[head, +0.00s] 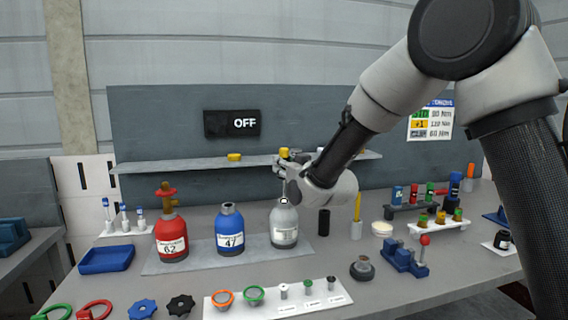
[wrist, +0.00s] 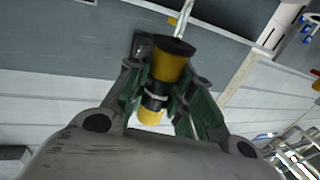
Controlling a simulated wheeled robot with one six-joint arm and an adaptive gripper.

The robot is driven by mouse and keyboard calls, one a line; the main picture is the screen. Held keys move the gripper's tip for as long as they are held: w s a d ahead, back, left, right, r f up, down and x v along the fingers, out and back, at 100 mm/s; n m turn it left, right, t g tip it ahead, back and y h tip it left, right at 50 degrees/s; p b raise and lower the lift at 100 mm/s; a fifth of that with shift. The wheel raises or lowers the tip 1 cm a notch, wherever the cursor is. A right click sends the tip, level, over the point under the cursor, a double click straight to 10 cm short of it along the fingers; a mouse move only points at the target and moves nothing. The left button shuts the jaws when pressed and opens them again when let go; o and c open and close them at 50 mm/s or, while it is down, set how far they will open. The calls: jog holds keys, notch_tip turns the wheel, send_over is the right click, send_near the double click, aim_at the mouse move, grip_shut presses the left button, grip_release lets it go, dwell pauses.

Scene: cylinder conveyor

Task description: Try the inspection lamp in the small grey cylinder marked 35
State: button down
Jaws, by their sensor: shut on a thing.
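The small grey cylinder (head: 285,228) stands on a pale mat, right of the blue cylinder marked 47 (head: 230,232) and the red one marked 62 (head: 171,239). Its label is too small to read. My gripper (head: 287,167) is above the grey cylinder's neck. It is shut on the inspection lamp, whose yellow top (head: 284,151) shows above the fingers. In the wrist view the yellow and black lamp handle (wrist: 157,75) sits between the fingers, with a thin pale rod (wrist: 184,20) beyond it. Whether the rod's tip is inside the neck cannot be told.
A dark display (head: 232,123) on the back panel reads OFF. A shelf (head: 190,164) runs behind the gripper, with a yellow item (head: 234,157) on it. A black cup (head: 323,222) stands right of the grey cylinder. A white strip (head: 275,308) with small parts lies in front.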

jog(key=shift+f, duration=1.8)
jog(key=shift+r, duration=0.1)
